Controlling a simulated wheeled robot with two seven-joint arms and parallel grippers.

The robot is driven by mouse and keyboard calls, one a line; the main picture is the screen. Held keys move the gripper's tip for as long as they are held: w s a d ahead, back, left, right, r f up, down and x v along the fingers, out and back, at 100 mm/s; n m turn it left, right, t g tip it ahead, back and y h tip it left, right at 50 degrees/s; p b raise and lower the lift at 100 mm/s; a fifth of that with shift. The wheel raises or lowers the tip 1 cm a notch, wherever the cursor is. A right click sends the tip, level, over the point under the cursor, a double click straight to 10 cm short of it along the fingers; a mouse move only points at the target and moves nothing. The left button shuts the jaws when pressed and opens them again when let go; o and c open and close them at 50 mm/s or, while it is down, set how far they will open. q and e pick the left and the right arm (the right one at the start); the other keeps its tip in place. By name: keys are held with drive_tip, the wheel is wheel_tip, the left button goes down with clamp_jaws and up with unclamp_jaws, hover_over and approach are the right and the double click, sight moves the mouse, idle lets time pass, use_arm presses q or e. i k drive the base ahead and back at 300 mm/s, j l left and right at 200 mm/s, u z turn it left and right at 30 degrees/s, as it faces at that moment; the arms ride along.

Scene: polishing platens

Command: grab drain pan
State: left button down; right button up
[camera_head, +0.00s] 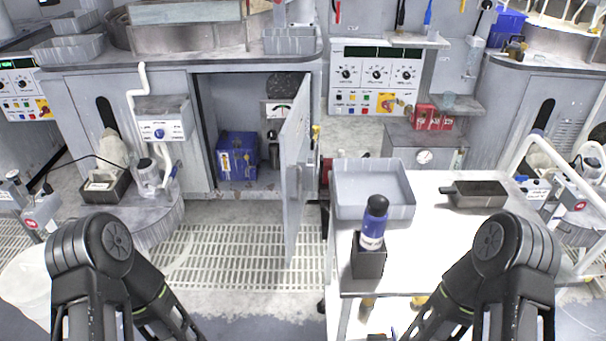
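Two pan-like things lie on the white-topped cart (437,241) at the right. One is a wide, shallow grey tray (345,206) at its back left. The other is a small dark pan (481,195) with a short handle pointing left, near the back right. I cannot tell for sure which is the drain pan. Both look empty. My two black arms reach in at the bottom left and bottom right, apart from both pans. Neither gripper is in view.
A blue-labelled bottle (374,222) stands at a dark block (368,257) in front of the grey tray. A cabinet door (296,180) hangs open left of the cart; a blue box (238,156) is inside. Floor grating (225,250) before the cabinet is clear.

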sight(464, 193)
drive_tip(key=k+l, duration=0.5)
drive_tip(key=l, duration=0.2)
drive_tip(key=k+l+z, duration=0.1)
drive_tip(key=k+l, duration=0.35)
drive_tip(key=l, duration=0.3)
drive_tip(key=z, duration=1.6)
